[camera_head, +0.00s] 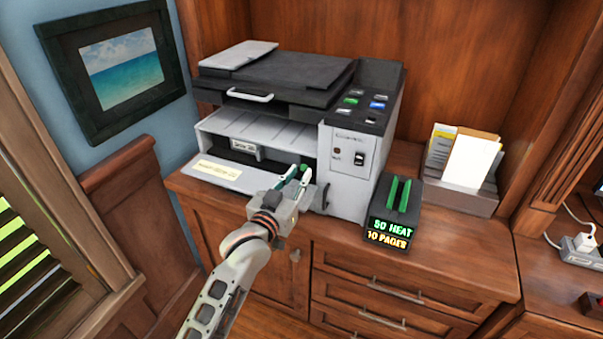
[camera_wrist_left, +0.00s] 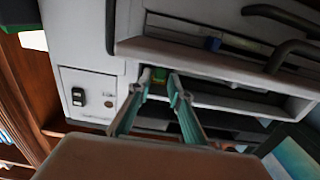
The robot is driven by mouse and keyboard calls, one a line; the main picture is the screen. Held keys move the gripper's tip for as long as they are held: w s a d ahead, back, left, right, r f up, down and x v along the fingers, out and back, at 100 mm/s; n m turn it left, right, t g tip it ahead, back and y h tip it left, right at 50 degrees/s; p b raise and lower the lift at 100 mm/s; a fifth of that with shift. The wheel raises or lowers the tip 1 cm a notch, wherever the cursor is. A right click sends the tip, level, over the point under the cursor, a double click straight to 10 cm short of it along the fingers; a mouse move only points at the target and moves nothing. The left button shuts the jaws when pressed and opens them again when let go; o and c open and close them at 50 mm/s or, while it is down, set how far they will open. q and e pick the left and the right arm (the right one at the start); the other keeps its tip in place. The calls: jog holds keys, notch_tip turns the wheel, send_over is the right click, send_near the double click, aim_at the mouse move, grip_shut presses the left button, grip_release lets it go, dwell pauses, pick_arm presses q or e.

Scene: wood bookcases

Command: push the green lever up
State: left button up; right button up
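The grey and black printer (camera_head: 290,85) stands on the wooden cabinet with its front bay open. In the left wrist view, a small green piece (camera_wrist_left: 160,76), which looks like the green lever, shows inside the bay between and beyond my fingertips. My left gripper (camera_head: 298,172) is at the right part of the bay, with its teal fingers pointing in. In the left wrist view, the fingertips (camera_wrist_left: 160,80) stand a little apart around the green piece; I cannot tell whether they touch it. In the head view the lever is hidden or blends with the fingers. My right gripper is not in view.
The lowered front panel (camera_head: 235,178) with a yellow label lies left of my gripper. A dark box (camera_head: 408,208) with two green upright strips and lit text stands right of the printer. A paper holder (camera_head: 455,195) stands behind it. The cabinet top's front right is clear.

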pick_arm(q)
jog(key=shift+x, duration=1.1)
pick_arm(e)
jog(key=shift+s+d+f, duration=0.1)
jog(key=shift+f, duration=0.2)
